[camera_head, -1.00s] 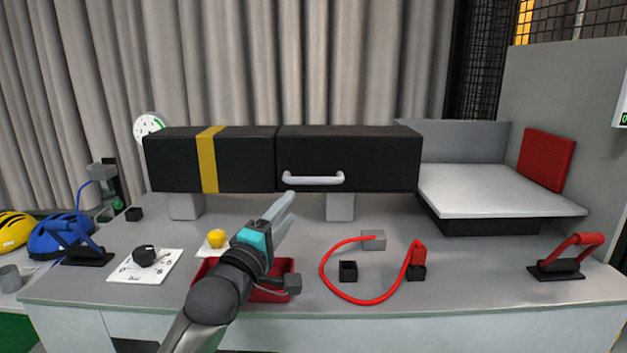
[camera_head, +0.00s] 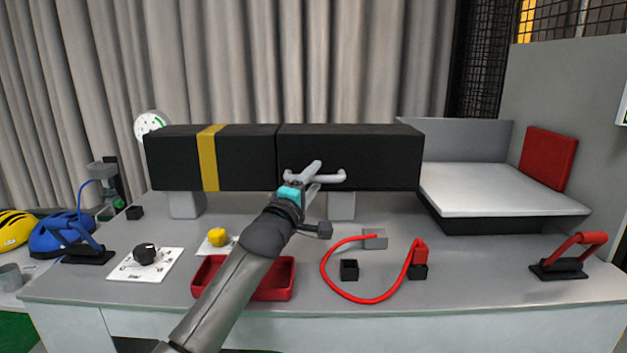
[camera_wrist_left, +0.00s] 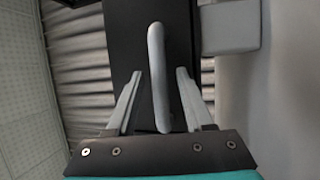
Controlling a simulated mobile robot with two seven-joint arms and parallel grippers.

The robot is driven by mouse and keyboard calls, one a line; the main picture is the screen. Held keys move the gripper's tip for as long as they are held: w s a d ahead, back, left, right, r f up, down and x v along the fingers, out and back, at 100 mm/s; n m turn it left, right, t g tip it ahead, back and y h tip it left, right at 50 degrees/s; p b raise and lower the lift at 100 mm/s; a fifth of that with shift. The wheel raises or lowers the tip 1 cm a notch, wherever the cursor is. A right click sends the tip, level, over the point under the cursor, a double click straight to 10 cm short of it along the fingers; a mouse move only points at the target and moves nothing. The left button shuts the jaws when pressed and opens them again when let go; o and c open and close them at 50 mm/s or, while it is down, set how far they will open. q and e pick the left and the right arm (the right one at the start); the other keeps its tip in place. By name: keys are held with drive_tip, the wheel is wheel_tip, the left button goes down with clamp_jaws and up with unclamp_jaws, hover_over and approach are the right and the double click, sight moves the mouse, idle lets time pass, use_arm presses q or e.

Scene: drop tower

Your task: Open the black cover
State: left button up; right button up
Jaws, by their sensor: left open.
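The black cover (camera_head: 385,156) is the right part of a long black box raised on grey supports, and it looks closed. A white bar handle (camera_head: 331,178) runs level across its front. My left gripper (camera_head: 313,179) is open in front of the handle, over its left and middle part. In the left wrist view the handle (camera_wrist_left: 157,75) stands between the two spread fingers (camera_wrist_left: 157,102), with a gap on each side. The fingers hide part of the handle in the head view. My right gripper is not in view.
Below on the bench are a red tray (camera_head: 275,279), a red cable (camera_head: 345,296) with small sockets, and a yellow knob (camera_head: 217,237). A white platform (camera_head: 497,189) stands right of the box. A red lever (camera_head: 568,255) is at far right.

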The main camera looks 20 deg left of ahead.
use_arm(q)
drive_tip(key=shift+w, duration=0.15)
clamp_jaws()
idle(0.4)
idle(1.0)
